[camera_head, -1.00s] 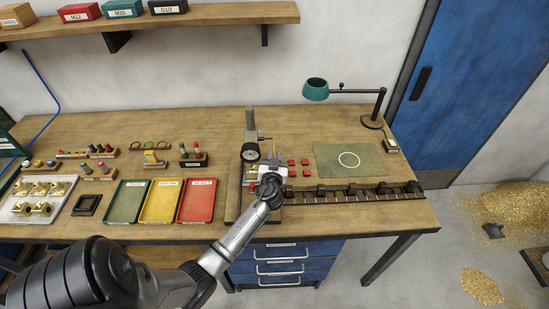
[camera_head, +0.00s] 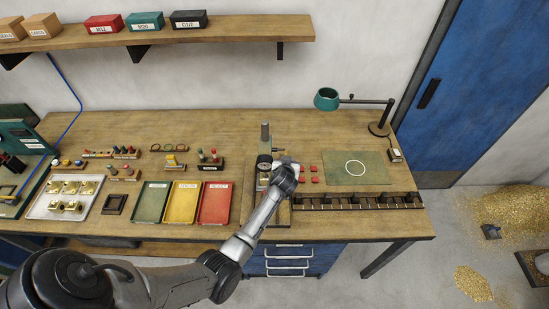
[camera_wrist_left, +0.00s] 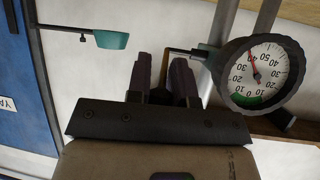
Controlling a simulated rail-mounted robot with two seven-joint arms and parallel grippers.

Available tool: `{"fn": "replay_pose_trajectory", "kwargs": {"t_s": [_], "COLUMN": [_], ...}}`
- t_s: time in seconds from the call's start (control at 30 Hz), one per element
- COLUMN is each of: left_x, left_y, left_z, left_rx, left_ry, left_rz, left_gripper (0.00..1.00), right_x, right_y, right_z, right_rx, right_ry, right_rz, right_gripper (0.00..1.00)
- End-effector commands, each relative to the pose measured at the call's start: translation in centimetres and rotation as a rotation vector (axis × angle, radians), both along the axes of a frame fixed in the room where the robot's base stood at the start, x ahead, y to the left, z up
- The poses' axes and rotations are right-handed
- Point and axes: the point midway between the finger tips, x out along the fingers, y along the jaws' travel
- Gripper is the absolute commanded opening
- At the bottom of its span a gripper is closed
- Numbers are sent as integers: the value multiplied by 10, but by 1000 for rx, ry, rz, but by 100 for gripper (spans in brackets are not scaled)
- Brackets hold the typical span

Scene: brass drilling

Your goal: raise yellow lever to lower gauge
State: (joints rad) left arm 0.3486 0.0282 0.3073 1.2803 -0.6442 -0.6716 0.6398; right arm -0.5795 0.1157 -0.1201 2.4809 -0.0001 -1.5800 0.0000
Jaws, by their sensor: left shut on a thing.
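The dial gauge stand (camera_head: 265,134) stands on the bench, and my left gripper (camera_head: 287,164) is at its right side, partly covering it. The left wrist view shows the round gauge (camera_wrist_left: 268,72) close beside the fingers, its red needle near 40. My left gripper (camera_wrist_left: 169,75) is shut on the lever. A thin rod (camera_wrist_left: 184,51) runs from the gauge side to the fingers. Only a small brownish-yellow bit (camera_wrist_left: 159,96) shows between them; the rest of the lever is hidden. My right gripper is not in view.
Green (camera_head: 152,203), yellow (camera_head: 183,203) and red (camera_head: 214,204) trays lie left of the stand. Small red blocks (camera_head: 313,169), a green mat (camera_head: 343,178) and a dark slotted rack (camera_head: 360,202) lie to the right. A green lamp (camera_head: 327,99) stands behind.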

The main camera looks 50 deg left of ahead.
Motion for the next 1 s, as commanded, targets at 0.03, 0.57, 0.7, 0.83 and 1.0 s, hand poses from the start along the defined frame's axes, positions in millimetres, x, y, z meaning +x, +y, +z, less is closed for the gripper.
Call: {"fn": "replay_pose_trajectory", "kwargs": {"t_s": [0.03, 0.57, 0.7, 0.83, 1.0], "left_x": [4, 8, 8, 8, 7], "left_y": [-1, -3, -3, -3, -3], "left_z": [7, 14, 14, 13, 11], "left_rx": [5, 12, 12, 11, 8], "left_ry": [-10, -16, -17, -15, -11], "left_rz": [-5, -11, -11, -10, -9], "left_gripper": [0, 0, 0, 32, 47], "right_x": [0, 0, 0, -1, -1], "right_y": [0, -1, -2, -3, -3], "right_z": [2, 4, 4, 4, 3], "right_rx": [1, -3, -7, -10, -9], "right_ry": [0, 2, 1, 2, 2], "right_rz": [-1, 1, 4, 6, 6], "right_gripper": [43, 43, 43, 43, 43]}}
